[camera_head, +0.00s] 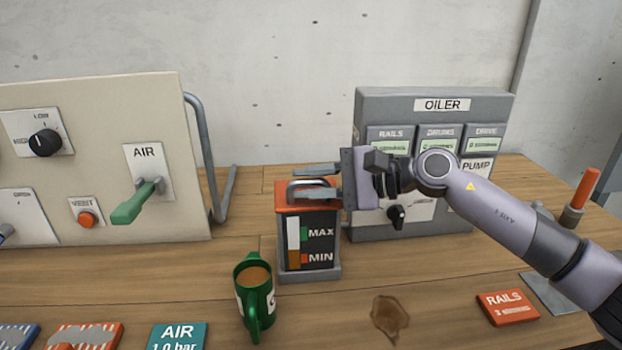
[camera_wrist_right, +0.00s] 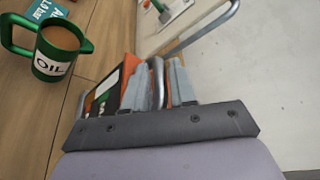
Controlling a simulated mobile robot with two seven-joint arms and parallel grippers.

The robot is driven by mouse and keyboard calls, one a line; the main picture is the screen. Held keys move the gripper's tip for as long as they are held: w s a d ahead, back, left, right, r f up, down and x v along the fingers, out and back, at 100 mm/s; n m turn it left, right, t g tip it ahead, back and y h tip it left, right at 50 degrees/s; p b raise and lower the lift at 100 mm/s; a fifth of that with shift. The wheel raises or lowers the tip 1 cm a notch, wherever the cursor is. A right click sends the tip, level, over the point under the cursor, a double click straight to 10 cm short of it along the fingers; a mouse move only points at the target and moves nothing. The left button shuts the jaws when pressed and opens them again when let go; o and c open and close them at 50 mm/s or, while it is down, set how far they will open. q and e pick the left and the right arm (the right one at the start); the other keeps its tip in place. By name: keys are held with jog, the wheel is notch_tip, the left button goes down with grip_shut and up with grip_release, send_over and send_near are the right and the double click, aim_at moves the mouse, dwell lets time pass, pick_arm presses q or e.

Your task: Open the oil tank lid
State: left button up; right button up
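The oil tank (camera_head: 309,262) stands on the table, a dark box with MAX and MIN marks and a level strip. Its orange-red lid (camera_head: 281,200) lies flat on top and looks closed. A grey metal handle (camera_head: 291,186) rises from the lid. My right gripper (camera_head: 296,183) reaches in from the right at the handle. In the right wrist view the handle (camera_wrist_right: 158,82) runs between the two fingers (camera_wrist_right: 158,68). Some orange lid shows in the gap, so the fingers look apart rather than clamped. My left gripper is not in view.
A green mug (camera_head: 256,304) of brown liquid stands left of the tank, close to it. The grey OILER box (camera_head: 430,104) stands behind on the right. The AIR panel (camera_head: 95,105) with a green lever is at left. A brown spill (camera_head: 389,316) lies in front.

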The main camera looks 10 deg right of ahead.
jog(key=shift+c, duration=0.3)
grip_shut()
